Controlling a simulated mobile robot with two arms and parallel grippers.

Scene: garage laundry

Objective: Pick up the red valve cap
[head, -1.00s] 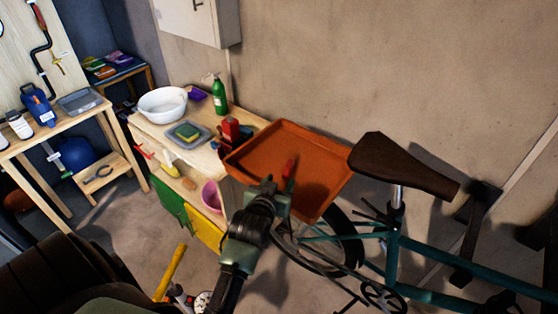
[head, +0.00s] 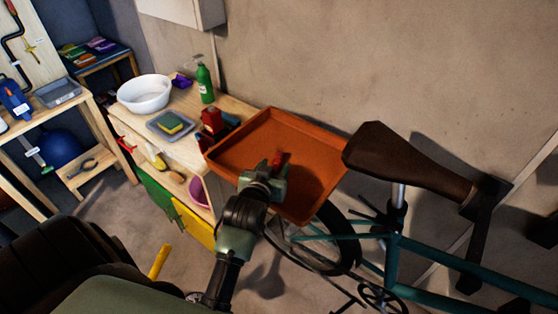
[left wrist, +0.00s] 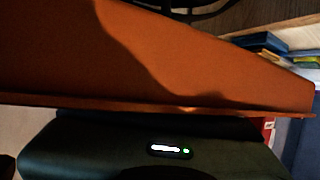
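My left gripper (head: 277,166) reaches over the near part of the orange tray (head: 318,141) in the head view. A small red piece (head: 281,158) shows at its front end; I cannot tell whether this is the valve cap or part of the gripper. The fingers are too small and hidden to show whether they are open. The left wrist view shows the orange tray (left wrist: 60,50) close up above my dark gripper housing, with no fingertips visible. No valve cap can be made out for certain. My right gripper is not in view.
A wooden bench left of the tray holds a white basin (head: 144,94), a green bottle (head: 204,84), a grey tray with a sponge (head: 169,122) and a red object (head: 213,122). A bicycle saddle (head: 395,160) stands close right of the orange tray.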

